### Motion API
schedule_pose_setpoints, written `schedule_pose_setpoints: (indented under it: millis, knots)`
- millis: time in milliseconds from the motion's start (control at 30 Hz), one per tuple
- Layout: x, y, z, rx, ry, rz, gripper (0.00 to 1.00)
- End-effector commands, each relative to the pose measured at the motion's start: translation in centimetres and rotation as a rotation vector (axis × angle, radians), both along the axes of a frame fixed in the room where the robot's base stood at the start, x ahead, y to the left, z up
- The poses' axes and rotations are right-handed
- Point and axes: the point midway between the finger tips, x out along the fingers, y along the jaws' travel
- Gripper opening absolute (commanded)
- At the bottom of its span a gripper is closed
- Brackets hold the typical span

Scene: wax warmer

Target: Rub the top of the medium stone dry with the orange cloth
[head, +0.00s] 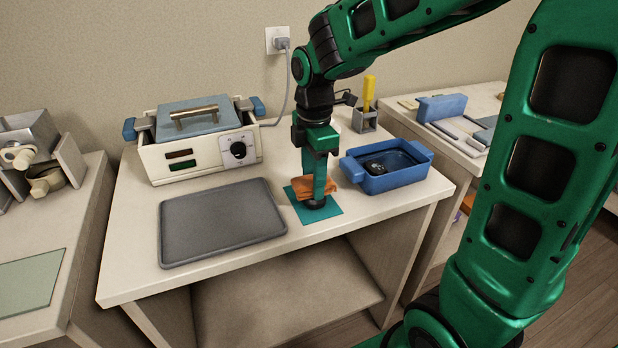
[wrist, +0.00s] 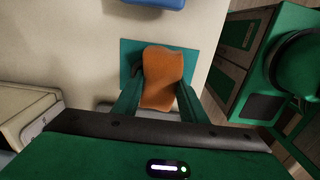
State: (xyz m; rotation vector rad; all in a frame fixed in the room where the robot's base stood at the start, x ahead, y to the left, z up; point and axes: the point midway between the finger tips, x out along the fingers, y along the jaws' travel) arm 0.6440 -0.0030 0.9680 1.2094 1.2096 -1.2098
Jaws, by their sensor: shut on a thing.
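My gripper (head: 318,190) points down over the teal mat (head: 332,212) at the front of the table. It is shut on the orange cloth (head: 303,187), which also shows between the fingers in the wrist view (wrist: 160,75). A dark stone (head: 314,203) sits on the mat right under the cloth; the cloth looks to be at or just above its top, and I cannot tell if they touch. The stone is hidden by the cloth in the wrist view. Dark stones (head: 375,167) lie in the blue basin to the right.
A grey tray (head: 222,222) lies left of the mat. The blue basin (head: 398,181) stands close on the right. The white warmer (head: 200,157) with a blue lid and a holder (head: 364,120) with a yellow-handled tool stand behind.

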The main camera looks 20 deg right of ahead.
Motion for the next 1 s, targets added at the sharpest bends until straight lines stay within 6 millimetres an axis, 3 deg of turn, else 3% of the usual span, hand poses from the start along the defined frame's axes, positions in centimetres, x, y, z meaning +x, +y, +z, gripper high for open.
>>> schedule_pose_setpoints:
  millis: [500, 1000]
  knots:
    - [-3.7, -0.1, 0.0, 0.000, 0.000, 0.000, 0.20]
    - [-3.8, -0.1, 0.6, 0.000, -0.002, 0.000, 0.20]
